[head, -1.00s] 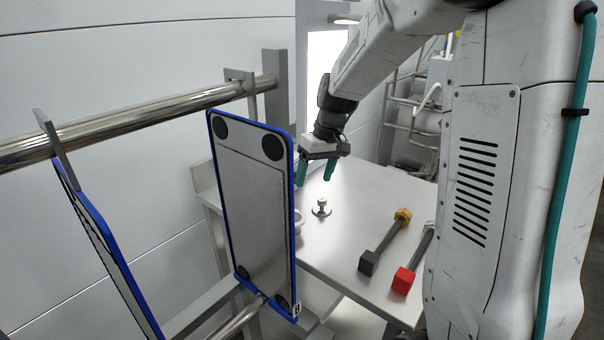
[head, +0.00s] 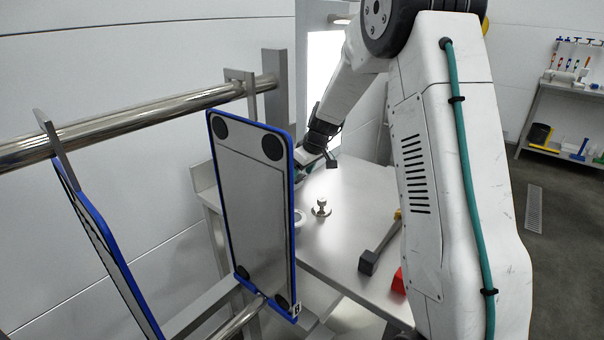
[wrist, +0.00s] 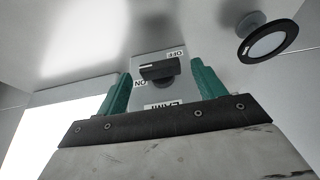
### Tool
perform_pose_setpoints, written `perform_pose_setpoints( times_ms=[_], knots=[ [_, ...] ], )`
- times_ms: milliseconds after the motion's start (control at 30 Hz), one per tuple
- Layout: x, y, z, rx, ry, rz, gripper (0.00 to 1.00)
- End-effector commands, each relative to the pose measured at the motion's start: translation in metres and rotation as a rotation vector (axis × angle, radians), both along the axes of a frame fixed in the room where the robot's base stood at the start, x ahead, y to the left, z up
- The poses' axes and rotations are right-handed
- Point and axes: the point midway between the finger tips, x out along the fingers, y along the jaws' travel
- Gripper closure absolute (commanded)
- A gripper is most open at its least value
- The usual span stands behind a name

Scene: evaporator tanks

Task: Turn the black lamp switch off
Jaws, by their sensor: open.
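The black lamp switch (wrist: 158,70) is a knob on a light plate in the wrist view. An OFF label is above right of it and an ON label is below left. A lamp label (wrist: 165,104) below is partly hidden by my gripper. The knob has a pale mark on its left part. My gripper (wrist: 161,84) is open, with its teal fingers to the left and right of the knob and gaps on both sides. In the head view my gripper (head: 314,165) is above the table's far end, partly behind the blue-edged panel; the switch is hidden there.
A round black-rimmed disc (wrist: 268,44) is at upper right in the wrist view. The blue-edged panel (head: 254,205) stands left of my arm. The steel table (head: 350,200) holds a small metal fitting (head: 321,208), a dark-headed tool (head: 369,262) and a red block (head: 398,281).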

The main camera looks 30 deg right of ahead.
Motion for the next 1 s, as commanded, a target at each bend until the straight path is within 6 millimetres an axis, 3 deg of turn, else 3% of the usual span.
perform_pose_setpoints(
  times_ms=[300,467,1000],
  knots=[
    [0.0013,0.0007,-0.0036,0.0,0.0,0.0,0.31],
    [0.0012,0.0005,-0.0035,0.0,0.0,0.0,0.75],
    [0.0028,-0.0045,-0.0041,0.116,0.048,-0.003,0.76]
  ],
)
